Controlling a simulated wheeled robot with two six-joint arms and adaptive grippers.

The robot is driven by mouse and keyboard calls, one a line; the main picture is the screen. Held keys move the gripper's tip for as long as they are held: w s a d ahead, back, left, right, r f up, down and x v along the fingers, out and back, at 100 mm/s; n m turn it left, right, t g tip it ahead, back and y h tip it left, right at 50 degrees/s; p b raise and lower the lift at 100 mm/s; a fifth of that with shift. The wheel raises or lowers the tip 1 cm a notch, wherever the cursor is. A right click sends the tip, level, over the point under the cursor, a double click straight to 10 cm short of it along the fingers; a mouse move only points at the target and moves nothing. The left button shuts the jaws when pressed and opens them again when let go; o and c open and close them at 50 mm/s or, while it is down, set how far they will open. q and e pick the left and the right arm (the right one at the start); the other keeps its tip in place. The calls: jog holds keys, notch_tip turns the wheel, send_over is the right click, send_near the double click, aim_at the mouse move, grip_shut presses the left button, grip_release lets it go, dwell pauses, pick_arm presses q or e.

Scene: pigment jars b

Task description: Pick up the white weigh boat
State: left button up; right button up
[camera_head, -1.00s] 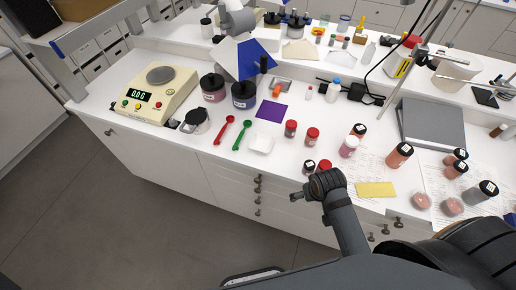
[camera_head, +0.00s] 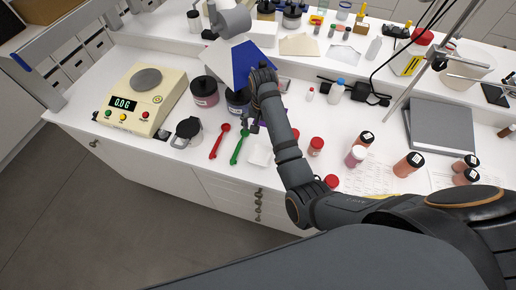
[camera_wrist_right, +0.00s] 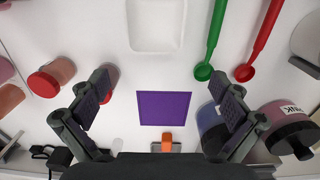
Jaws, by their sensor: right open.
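The white weigh boat (camera_head: 260,155) lies on the white bench, just right of the green scoop (camera_head: 239,147). In the right wrist view the boat (camera_wrist_right: 157,28) is at the top middle, cut by the frame edge. My right gripper (camera_head: 251,124) is above the bench, on the far side of the boat. In the wrist view its two fingers (camera_wrist_right: 160,88) are spread apart and empty, with the purple square (camera_wrist_right: 163,108) below and between them. The gripper is apart from the boat. My left gripper is not in view.
A red scoop (camera_head: 219,141) lies left of the green one. A lidded metal cup (camera_head: 187,133), a scale (camera_head: 148,94) and dark-lidded jars (camera_head: 204,92) stand left. Red-lidded jars (camera_head: 316,146) stand right of the boat. The bench's front edge is close.

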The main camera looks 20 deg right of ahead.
jog(key=p, duration=0.1)
send_over(263, 153)
notch_tip(263, 153, down, 4)
jog(key=shift+f, duration=0.2)
jog(key=shift+w+f, duration=0.2)
jog(key=shift+s+a+f+p, duration=0.1)
jog(key=shift+f+p, duration=0.65)
jog(key=shift+p, duration=0.2)
jog(key=f, duration=0.2)
jog(key=shift+s+f, duration=0.25)
jog(key=shift+f, duration=0.1)
jog(key=shift+f+p, duration=0.3)
jog(key=shift+w+f, duration=0.15)
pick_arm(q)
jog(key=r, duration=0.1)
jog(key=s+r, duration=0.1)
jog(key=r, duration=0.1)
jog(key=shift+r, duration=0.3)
pick_arm(e)
jog(key=c, duration=0.7)
